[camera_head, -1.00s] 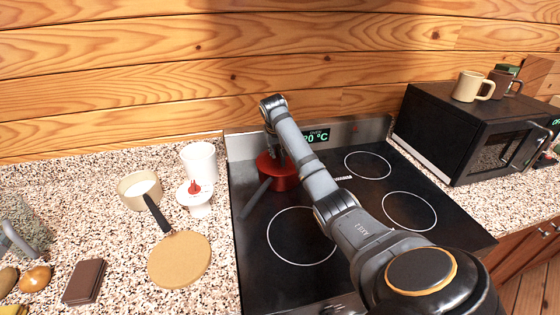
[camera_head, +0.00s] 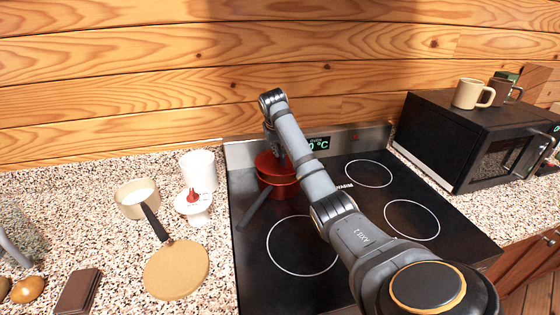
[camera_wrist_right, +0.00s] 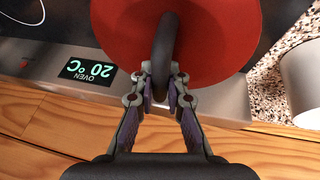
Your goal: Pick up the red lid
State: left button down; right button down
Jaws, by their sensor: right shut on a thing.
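The red lid (camera_wrist_right: 215,35) fills the upper middle of the right wrist view, with a dark loop handle (camera_wrist_right: 166,40) across it. My right gripper (camera_wrist_right: 163,82) is shut on that handle, one finger on each side. In the head view the red lid (camera_head: 267,159) shows at the top of the red pot (camera_head: 278,180), partly hidden by my right gripper (camera_head: 272,142) and arm. I cannot tell whether the lid is clear of the pot's rim. The pot stands at the back left of the cooktop, its long handle pointing toward the front left. My left gripper is not in view.
The black cooktop (camera_head: 298,247) is otherwise clear. A frying pan (camera_head: 176,269), a small saucepan (camera_head: 137,198), a white canister (camera_head: 198,170) and a white dish (camera_head: 194,207) stand left of it. A microwave (camera_head: 470,140) with mugs on top stands right. The wooden wall is close behind.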

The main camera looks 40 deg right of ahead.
aim_at(280, 150)
jog(key=s+a+r, duration=0.1)
jog(key=s+a+r+b, duration=0.1)
jog(key=r, duration=0.1)
jog(key=shift+a+r, duration=0.15)
jog(key=shift+r, duration=0.05)
jog(key=s+a+r+p, duration=0.6)
jog(key=s+a+p, duration=0.1)
jog(key=p, duration=0.9)
jog(key=shift+s+a, duration=0.3)
jog(key=shift+a, duration=0.05)
